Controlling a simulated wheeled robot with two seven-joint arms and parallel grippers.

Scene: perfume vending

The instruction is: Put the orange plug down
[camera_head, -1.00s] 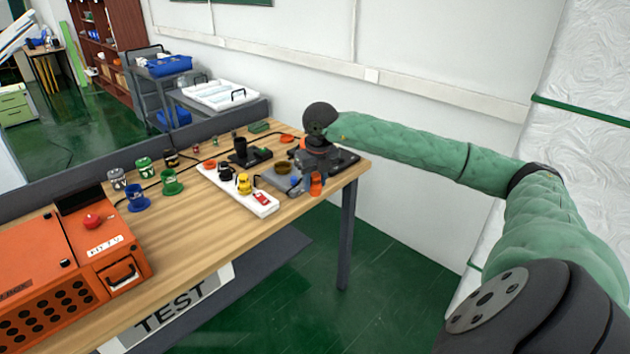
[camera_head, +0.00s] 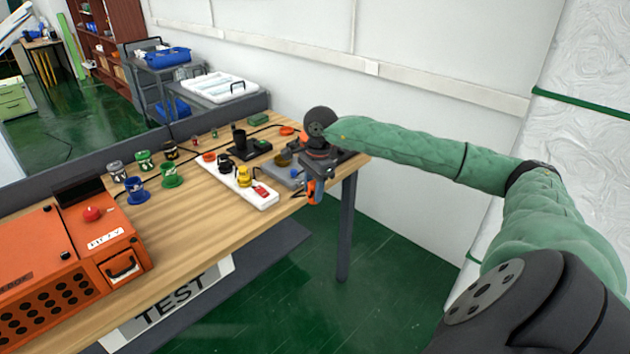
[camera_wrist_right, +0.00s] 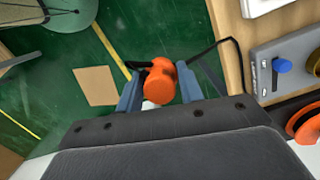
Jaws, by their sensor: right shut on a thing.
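My right gripper (camera_head: 314,192) is at the right end of the wooden table, near its front edge. It is shut on the orange plug (camera_wrist_right: 160,82), which shows between its two fingers in the right wrist view. In that view green floor lies behind the plug, with the table edge to the right, so the plug is held out beside the table. In the head view the plug (camera_head: 311,189) is partly hidden by the gripper. My left gripper is not in view.
A grey device with a blue knob (camera_wrist_right: 283,66) sits near the table edge beside the gripper. A white tray (camera_head: 262,198) with yellow and red items is to the left. An orange box (camera_head: 40,262) stands at the left, with several coloured cups between.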

